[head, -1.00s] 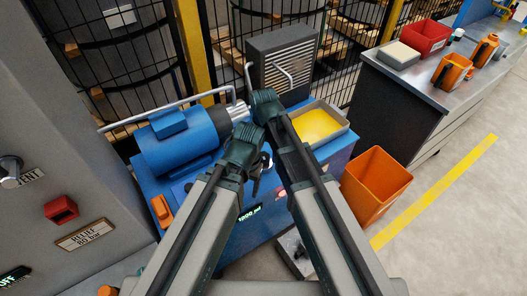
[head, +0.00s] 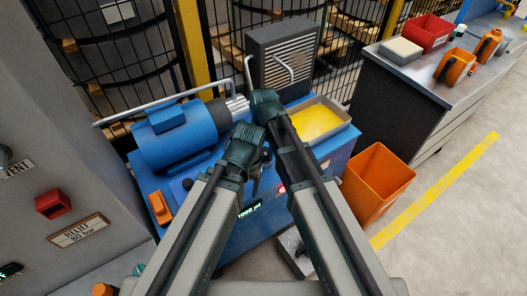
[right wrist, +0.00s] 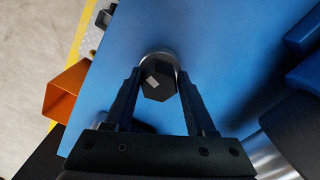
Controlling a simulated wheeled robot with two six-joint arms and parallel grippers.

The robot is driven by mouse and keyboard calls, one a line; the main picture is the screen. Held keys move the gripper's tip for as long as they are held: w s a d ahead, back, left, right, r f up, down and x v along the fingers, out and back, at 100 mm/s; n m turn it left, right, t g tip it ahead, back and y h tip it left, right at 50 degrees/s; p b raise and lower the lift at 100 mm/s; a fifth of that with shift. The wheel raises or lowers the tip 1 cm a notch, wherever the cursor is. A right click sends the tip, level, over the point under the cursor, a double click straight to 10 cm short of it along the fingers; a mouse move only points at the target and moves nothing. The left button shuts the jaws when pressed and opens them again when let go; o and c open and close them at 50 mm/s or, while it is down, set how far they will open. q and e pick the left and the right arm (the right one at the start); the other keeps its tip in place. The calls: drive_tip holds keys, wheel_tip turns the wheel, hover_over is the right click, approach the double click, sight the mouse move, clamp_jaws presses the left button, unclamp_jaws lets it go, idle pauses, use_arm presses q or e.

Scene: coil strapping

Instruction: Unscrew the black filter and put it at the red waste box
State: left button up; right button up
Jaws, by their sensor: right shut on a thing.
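In the right wrist view, the black filter (right wrist: 159,90) shows as a hexagonal black end in a pale round collar on a blue surface. My right gripper (right wrist: 159,76) is shut on it, one finger on each side. In the head view the filter is hidden behind my arms, and my right gripper (head: 266,104) is over the blue power unit. My left gripper (head: 256,172) is beside it, lower and to the left; its fingers are too dark and small to read. A red box (head: 428,33) stands on the bench at the upper right.
A blue motor (head: 175,135) lies left of my grippers. A tray of yellow liquid (head: 318,120) is at their right. An orange bin (head: 377,182) stands on the floor before the bench (head: 420,72). Mesh fencing closes the back; floor at right is clear.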

sight(264, 152)
clamp_jaws()
drive_tip(key=n, duration=0.3)
drive_tip(key=shift+d+n, duration=0.1)
drive_tip(key=shift+n, duration=0.3)
use_arm(q)
drive_tip(key=shift+r+p, duration=0.55)
drive_tip(key=shift+r, duration=0.05)
use_arm(e)
drive_tip(key=shift+r, duration=0.55)
use_arm(q)
drive_tip(key=shift+r+p, duration=1.05)
drive_tip(key=shift+p, duration=0.05)
use_arm(e)
drive_tip(key=shift+r, duration=1.1)
use_arm(q)
drive_tip(key=shift+r, duration=0.1)
drive_tip(key=shift+r+p, duration=1.85)
drive_tip(key=shift+p, duration=0.1)
use_arm(e)
drive_tip(key=shift+r, duration=1.95)
